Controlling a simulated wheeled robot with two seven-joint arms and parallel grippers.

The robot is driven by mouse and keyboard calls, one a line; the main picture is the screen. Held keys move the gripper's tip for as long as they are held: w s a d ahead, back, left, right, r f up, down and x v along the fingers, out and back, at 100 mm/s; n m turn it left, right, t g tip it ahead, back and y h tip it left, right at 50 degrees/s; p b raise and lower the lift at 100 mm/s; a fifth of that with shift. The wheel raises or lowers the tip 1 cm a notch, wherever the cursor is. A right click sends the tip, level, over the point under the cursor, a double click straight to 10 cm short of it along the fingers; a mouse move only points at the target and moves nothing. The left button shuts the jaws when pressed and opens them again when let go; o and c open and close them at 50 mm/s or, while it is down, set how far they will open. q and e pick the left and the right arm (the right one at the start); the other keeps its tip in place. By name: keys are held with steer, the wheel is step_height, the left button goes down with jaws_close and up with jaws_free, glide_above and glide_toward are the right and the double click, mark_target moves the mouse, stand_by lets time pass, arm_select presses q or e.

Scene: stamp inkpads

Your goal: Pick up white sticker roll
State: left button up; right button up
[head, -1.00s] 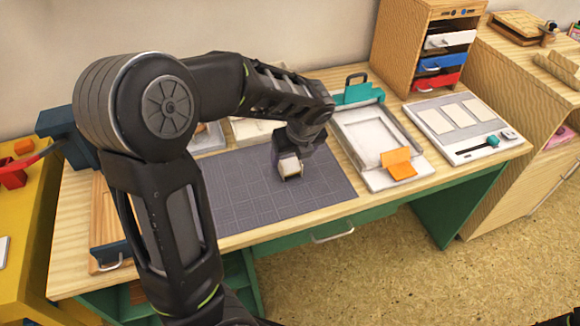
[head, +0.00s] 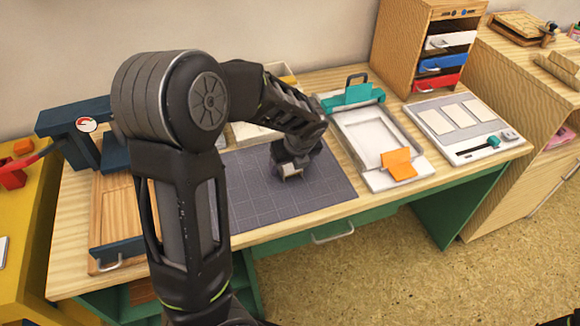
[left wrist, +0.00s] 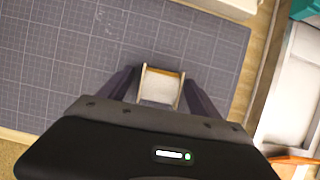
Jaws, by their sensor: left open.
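The white sticker roll (head: 291,169) sits on the grey gridded mat (head: 240,195), partly covered by my left gripper (head: 293,163) in the head view. In the left wrist view the roll (left wrist: 159,86) shows as a pale block with tan side edges, between the two dark fingers of my left gripper (left wrist: 160,92). The gripper is open, with one finger on each side of the roll. I cannot tell if either finger touches it.
A white tray with a teal clamp (head: 357,97) and an orange piece (head: 398,163) stands right of the mat. A white board with pale cards (head: 460,118) lies farther right. A wooden tray (head: 115,215) is at left. The mat around the roll is clear.

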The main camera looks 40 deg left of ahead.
arm_select(q)
steer(key=shift+c, duration=0.3)
steer(key=c, duration=1.4)
step_height(320, 180, up, 10)
steer(key=shift+r+p, duration=0.1)
steer(key=shift+p, duration=0.5)
